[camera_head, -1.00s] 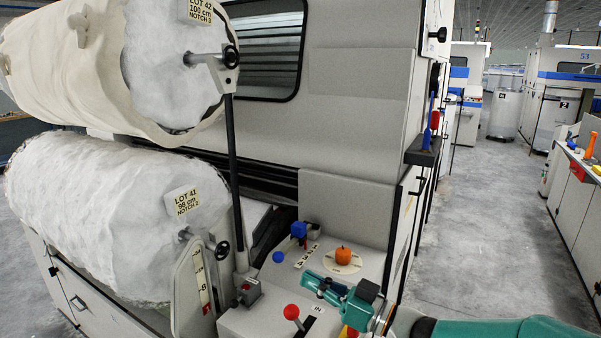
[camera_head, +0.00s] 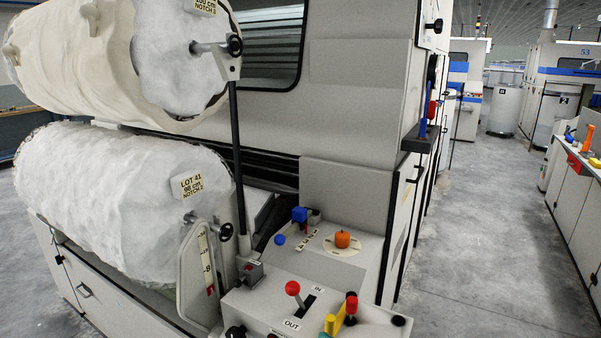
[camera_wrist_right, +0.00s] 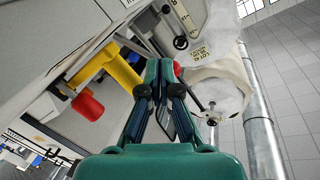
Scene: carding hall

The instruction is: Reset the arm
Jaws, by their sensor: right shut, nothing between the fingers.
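A control panel has a red-knobbed lever (camera_head: 292,288), an orange knob (camera_head: 342,239), a blue knob (camera_head: 300,214) and a yellow handle (camera_head: 338,318). Two white fibre rolls, the lower (camera_head: 110,205) and upper (camera_head: 175,60), stand left. The right aisle floor (camera_head: 480,250) is clear.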

